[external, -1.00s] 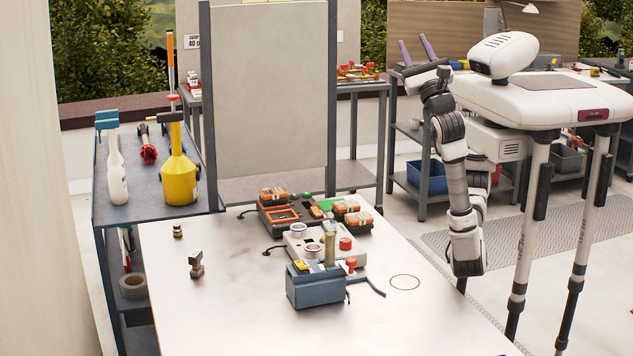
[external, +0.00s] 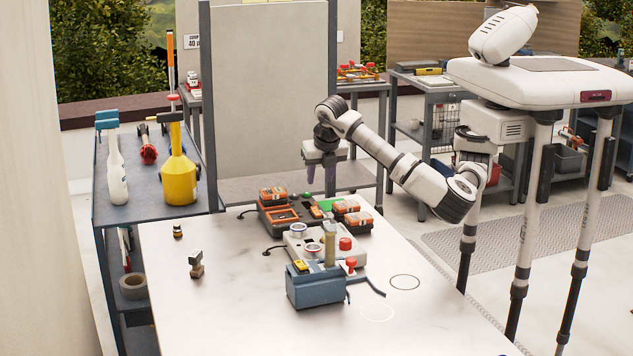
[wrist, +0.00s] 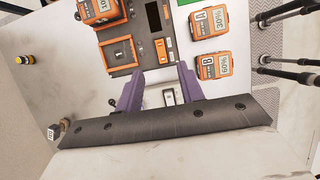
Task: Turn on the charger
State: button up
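The charger is a dark grey box with orange battery slots; its dark panel (wrist: 140,28) shows in the wrist view and its body (external: 268,217) in the external view, on the table's far side. A small pale switch (wrist: 169,97) with a dark outline shows between my fingers in the wrist view. I cannot tell its position. My gripper (external: 321,181) hangs above the charger's far end, fingers pointing down. Its purple fingers are apart and empty in the wrist view (wrist: 160,72).
Orange batteries (wrist: 210,22) sit on and beside the charger. A light grey box (external: 300,246) with tape rolls and a red knob stands nearer, and a blue-grey box (external: 315,288) nearer still. A tall grey panel (external: 268,90) rises behind.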

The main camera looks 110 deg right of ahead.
aim_at(314, 208)
jog(key=p+x, duration=0.1)
jog(key=x, duration=0.9)
jog(key=shift+d+f, duration=0.15)
jog(key=shift+d, duration=0.05)
